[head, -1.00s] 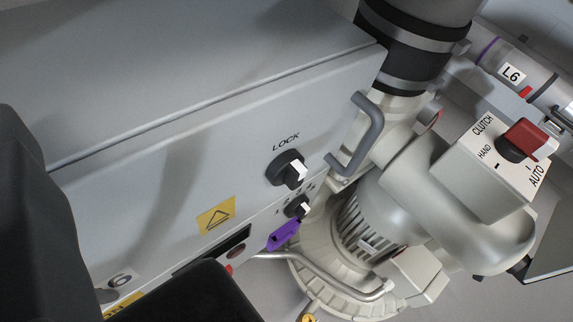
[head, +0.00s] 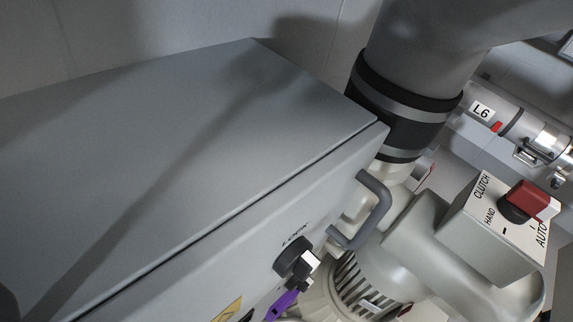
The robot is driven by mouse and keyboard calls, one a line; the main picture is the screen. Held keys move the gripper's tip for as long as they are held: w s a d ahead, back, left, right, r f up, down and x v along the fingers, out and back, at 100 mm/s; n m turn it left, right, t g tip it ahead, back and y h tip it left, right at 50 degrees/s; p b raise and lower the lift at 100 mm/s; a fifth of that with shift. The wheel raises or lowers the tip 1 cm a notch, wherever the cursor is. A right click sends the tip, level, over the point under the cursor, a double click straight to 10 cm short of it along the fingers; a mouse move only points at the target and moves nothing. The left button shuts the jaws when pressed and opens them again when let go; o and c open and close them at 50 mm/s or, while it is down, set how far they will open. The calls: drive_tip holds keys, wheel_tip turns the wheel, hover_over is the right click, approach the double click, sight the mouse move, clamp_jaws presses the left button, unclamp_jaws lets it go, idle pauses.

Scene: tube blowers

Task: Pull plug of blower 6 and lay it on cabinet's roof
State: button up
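The cabinet's grey roof (head: 200,170) fills the left and middle of the head view; its visible surface is bare apart from shadows. The cabinet's front (head: 215,283) drops below the roof's front edge and carries a LOCK knob (head: 296,258) with a purple tag (head: 281,304) below it. Blower 6 (head: 425,245) is the pale motor housing to the right of the cabinet. I cannot make out a plug. Only a dark sliver at the lower left corner may be part of my gripper (head: 8,305); its fingertips and any held thing are out of sight.
A grey handle (head: 375,210) juts from the cabinet's right edge. A thick pipe with a black clamped sleeve (head: 400,105) rises behind it.

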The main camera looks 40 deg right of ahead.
drive_tip(key=shift+w, duration=0.3)
drive_tip(key=shift+f+b, duration=0.4)
drive_tip(key=shift+f, duration=1.55)
idle(1.5)
drive_tip(key=o, duration=1.3)
drive_tip(key=shift+s+f+p+v, duration=0.15)
drive_tip(key=shift+f+v, duration=0.15)
drive_tip(key=shift+v, duration=3.3)
drive_tip(key=shift+f+p+v, duration=0.1)
drive_tip(key=shift+f+v, duration=0.25)
drive_tip(key=shift+v, duration=3.2)
drive_tip(key=shift+s+f+p+v, duration=0.15)
drive_tip(key=shift+f+v, duration=0.15)
drive_tip(key=shift+v, duration=3.3)
